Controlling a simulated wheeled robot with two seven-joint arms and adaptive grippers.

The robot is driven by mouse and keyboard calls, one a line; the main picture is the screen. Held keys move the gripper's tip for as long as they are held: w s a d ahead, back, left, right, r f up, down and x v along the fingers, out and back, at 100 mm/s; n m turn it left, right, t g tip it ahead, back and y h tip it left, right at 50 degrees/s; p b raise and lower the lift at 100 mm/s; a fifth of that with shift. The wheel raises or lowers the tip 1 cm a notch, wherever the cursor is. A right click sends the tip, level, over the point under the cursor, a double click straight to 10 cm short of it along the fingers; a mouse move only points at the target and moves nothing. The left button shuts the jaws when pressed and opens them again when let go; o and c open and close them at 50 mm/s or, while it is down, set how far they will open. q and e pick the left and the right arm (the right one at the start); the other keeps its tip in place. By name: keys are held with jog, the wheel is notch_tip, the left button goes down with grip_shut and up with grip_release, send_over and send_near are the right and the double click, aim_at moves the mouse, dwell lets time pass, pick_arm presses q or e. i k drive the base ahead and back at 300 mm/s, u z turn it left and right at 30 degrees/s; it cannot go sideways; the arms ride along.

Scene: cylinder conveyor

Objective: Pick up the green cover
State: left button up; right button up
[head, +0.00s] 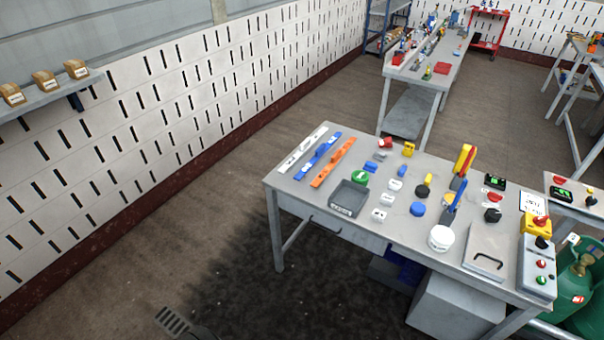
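The green cover (360,177) is a small green piece with a white mark on top. It lies on the grey workbench (300,196), just behind the dark grey tray (349,197) and right of the orange bar. It appears uncovered and apart from any gripper. I cannot make out either of my grippers in the head view. Only a dark slotted part shows at the bottom edge, left of centre, and I cannot tell what it is.
White, blue and orange bars (333,162) lie left of the cover. Blue and white pieces lie to its right, with a white tub (441,238) and control box (537,268) farther right. The floor left of the bench is clear.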

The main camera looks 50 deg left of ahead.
aim_at(361, 176)
jog(key=u, duration=1.6)
jog(key=i, duration=0.05)
jog(key=z, duration=0.1)
